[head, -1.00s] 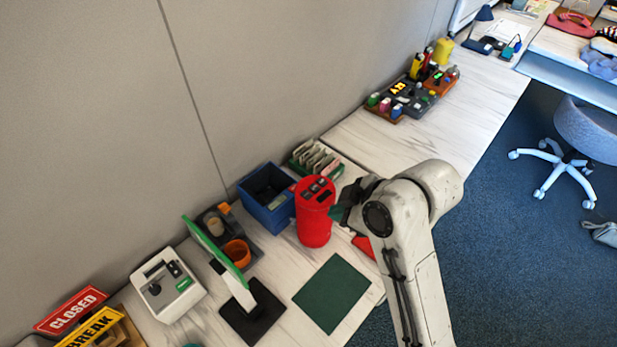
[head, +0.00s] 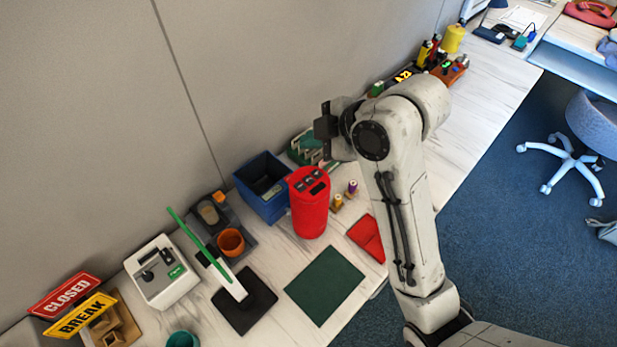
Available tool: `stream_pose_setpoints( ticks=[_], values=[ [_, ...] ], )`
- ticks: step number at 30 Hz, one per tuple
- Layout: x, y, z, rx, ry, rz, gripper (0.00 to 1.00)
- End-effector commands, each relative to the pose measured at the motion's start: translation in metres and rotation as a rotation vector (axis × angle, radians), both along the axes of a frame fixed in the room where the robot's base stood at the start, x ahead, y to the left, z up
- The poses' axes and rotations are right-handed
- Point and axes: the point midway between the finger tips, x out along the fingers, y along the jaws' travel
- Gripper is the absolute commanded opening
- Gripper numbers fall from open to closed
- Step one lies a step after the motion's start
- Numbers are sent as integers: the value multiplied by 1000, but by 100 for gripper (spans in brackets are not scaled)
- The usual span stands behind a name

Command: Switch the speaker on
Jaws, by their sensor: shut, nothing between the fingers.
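The speaker appears to be the red upright cylinder (head: 309,204) on the counter, with dark controls on its top. Whether any control is on or off is too small to tell. My gripper (head: 325,128) is shut and empty. It shows above and behind the speaker in the picture, apart from it, pointing left toward the wall.
A blue bin (head: 264,190) stands left of the speaker, and a green card holder (head: 306,148) behind it. Small bottles (head: 345,195) and a red folded cloth (head: 367,236) lie to its right. A dark green mat (head: 325,285) in front is bare.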

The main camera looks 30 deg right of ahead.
Motion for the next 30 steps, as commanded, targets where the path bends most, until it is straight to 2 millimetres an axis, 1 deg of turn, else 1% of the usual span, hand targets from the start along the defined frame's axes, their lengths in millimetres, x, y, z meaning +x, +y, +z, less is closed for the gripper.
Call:
stream_pose_setpoints(
  ticks=[8, 16, 21, 25, 30],
  values=[
    [0, 0, -28, 1, 0, -1, 0],
    [0, 0, -64, 1, 0, -1, 0],
    [0, 0, -80, 1, 2, -1, 0],
    [0, 0, -86, 0, 1, -1, 0],
    [0, 0, -86, 0, 1, -1, 0]
  ],
)
